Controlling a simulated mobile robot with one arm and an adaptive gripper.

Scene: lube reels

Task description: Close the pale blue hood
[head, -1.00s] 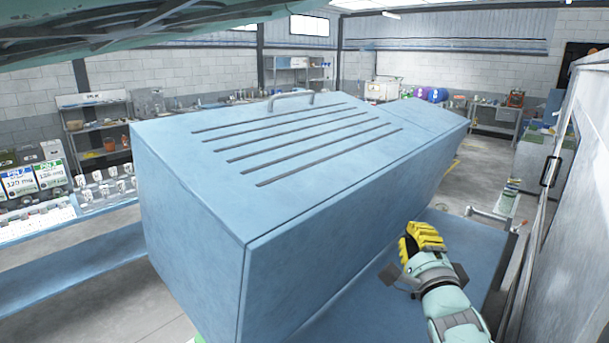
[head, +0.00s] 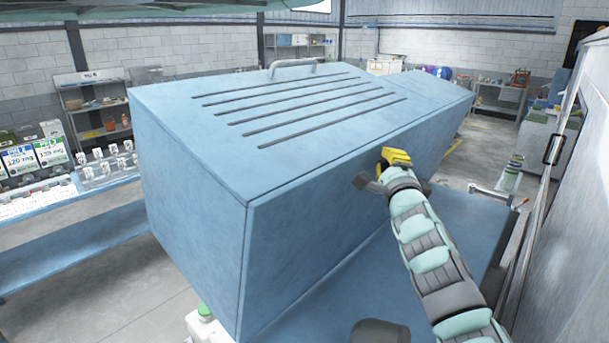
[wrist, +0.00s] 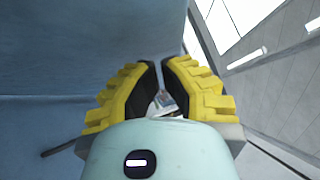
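A large pale blue box-shaped cover (head: 200,170), with several dark slots and a grey handle (head: 291,66) on its top, fills the middle of the head view. Its top looks flat and its sides unbroken. A pale teal panel (head: 150,32) shows overhead at the upper left edge; most of it is cut off. My gripper (head: 394,157) has yellow fingers and is in front of the box's right side; contact cannot be told. In the wrist view my gripper (wrist: 159,66) has its fingertips almost together, with nothing clearly held. A blue surface (wrist: 75,50) lies to its left.
A flat blue ledge (head: 430,245) lies below my arm. A pale wall or panel with a rail (head: 545,190) stands close on the right. Shelves (head: 95,110) and benches line the back walls. Open floor (head: 475,170) shows beyond my gripper.

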